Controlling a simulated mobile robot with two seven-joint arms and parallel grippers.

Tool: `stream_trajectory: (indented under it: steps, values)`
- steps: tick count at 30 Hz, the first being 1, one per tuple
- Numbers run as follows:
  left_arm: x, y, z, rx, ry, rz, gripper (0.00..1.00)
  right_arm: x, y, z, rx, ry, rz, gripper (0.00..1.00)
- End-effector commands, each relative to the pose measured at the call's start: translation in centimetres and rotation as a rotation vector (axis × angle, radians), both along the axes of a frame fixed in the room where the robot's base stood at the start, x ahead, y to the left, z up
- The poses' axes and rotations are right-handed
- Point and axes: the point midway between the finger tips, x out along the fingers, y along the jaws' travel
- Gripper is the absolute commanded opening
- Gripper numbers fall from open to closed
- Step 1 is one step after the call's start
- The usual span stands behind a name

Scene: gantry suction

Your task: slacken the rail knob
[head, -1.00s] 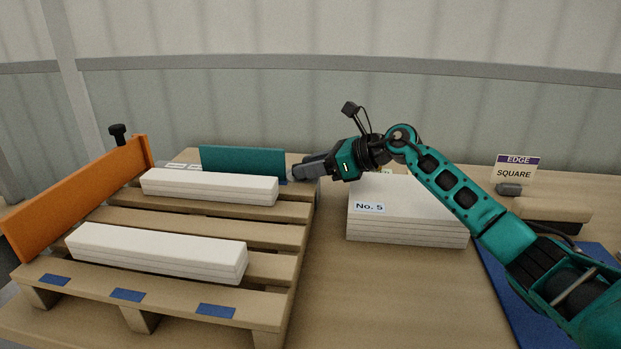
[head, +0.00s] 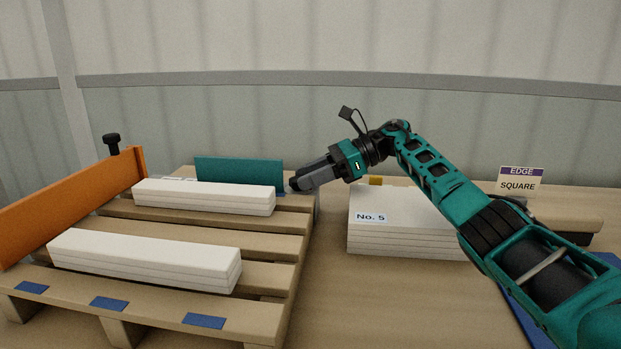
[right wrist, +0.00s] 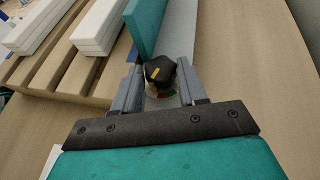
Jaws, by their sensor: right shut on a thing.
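The rail knob (right wrist: 160,69) shows in the right wrist view as a dark faceted knob with a yellow mark on top. It stands at the end of the teal fence (right wrist: 146,24), which also shows in the head view (head: 238,171). Red and green marks show just below the knob. My right gripper (right wrist: 157,80) has one grey finger on each side of the knob and is shut on it. In the head view, my right gripper (head: 298,185) reaches down from the right beside the fence's right end and hides most of the knob. My left gripper is not in view.
White bars (head: 205,194) lie in two stacks on the wooden pallet (head: 180,225). An orange board (head: 70,205) with another black knob (head: 112,140) stands at left. A white stack labelled No. 5 (head: 385,238) stands right of the pallet. An "EDGE SQUARE" sign (head: 520,180) is farther right.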

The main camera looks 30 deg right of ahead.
Motion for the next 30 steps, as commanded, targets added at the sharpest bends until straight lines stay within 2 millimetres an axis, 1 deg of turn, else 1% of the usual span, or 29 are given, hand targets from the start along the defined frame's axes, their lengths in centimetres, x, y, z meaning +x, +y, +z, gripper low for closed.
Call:
stream_trajectory:
  steps: [14, 15, 17, 18, 26, 30]
  values:
    - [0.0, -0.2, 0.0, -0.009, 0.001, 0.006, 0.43, 0.0, -0.1, -0.1, -0.004, 0.000, 0.008, 0.11]
    - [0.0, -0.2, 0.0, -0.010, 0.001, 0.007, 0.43, 0.0, -0.1, -0.1, -0.004, 0.001, 0.008, 0.45]
    - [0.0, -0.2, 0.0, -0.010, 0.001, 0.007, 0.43, 0.0, -0.1, -0.1, -0.003, 0.000, 0.008, 0.50]
    - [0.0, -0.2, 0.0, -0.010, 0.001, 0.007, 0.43, 0.0, -0.1, -0.1, -0.003, 0.000, 0.008, 0.52]
    - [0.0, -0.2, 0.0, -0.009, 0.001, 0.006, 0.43, 0.0, -0.2, 0.0, -0.002, 0.001, 0.008, 0.52]
    - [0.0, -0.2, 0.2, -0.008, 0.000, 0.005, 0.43, -0.5, -1.4, 0.6, -0.003, 0.001, 0.005, 0.52]
